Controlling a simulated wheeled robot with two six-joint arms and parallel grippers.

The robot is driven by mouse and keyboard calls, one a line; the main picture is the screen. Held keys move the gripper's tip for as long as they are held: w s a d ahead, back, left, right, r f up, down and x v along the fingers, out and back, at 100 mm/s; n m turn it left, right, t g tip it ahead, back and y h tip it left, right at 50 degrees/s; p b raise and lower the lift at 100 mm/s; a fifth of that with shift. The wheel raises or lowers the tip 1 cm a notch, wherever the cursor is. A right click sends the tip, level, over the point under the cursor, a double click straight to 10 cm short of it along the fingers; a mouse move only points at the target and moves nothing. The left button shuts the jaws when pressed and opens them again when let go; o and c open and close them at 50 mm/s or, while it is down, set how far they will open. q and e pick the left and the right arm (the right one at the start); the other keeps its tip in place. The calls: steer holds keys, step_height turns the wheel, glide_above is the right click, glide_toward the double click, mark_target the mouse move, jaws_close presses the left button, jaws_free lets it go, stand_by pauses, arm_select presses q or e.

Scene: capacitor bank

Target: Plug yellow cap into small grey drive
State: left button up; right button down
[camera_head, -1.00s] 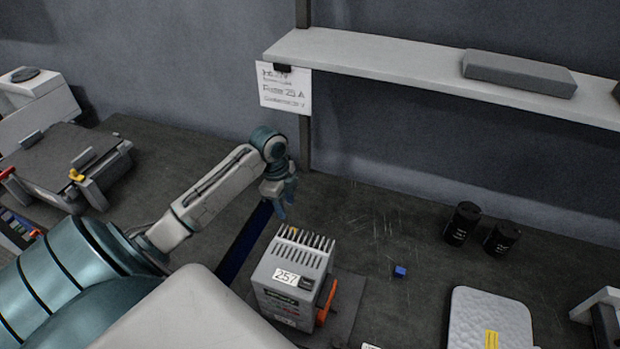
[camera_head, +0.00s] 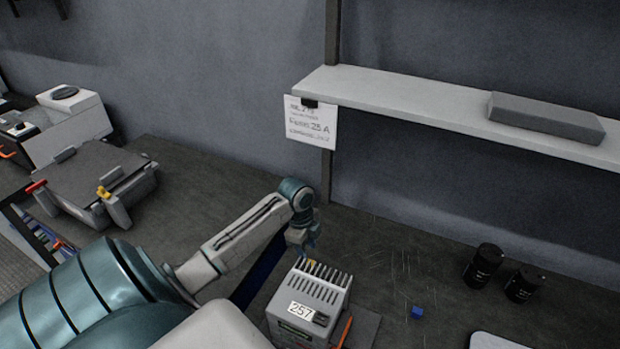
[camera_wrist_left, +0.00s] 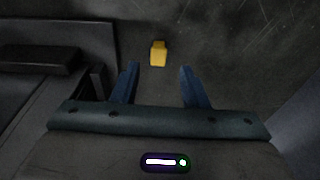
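A grey finned box marked 257 (camera_head: 306,309), which looks like the small grey drive, stands on the bench at the bottom centre of the head view. A small yellow piece (camera_head: 311,264) shows at its far top edge, just under my left gripper (camera_head: 303,240). In the left wrist view a yellow cap (camera_wrist_left: 158,54) shows beyond and between the blue fingertips of this gripper (camera_wrist_left: 159,72). The fingers are spread, with nothing between them. I cannot tell whether the cap touches the box. My right gripper is not in view.
A small blue cube (camera_head: 417,312) and two black cylinders (camera_head: 483,266) are to the right. A shelf (camera_head: 420,110) with a grey block (camera_head: 546,118) hangs above. A grey device (camera_head: 85,180) with red and yellow parts is at the left. The bench between box and cylinders is mostly clear.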

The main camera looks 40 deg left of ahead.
arm_select(q)
steer(key=shift+d+f, duration=0.1)
steer(key=shift+f, duration=0.25)
steer(key=f, duration=0.1)
steer(key=f+p, duration=0.1)
steer(key=f, duration=0.1)
steer(key=shift+d+f+p, duration=0.25)
steer(key=shift+f+p, duration=0.05)
steer(key=shift+f, duration=0.45)
jaws_close()
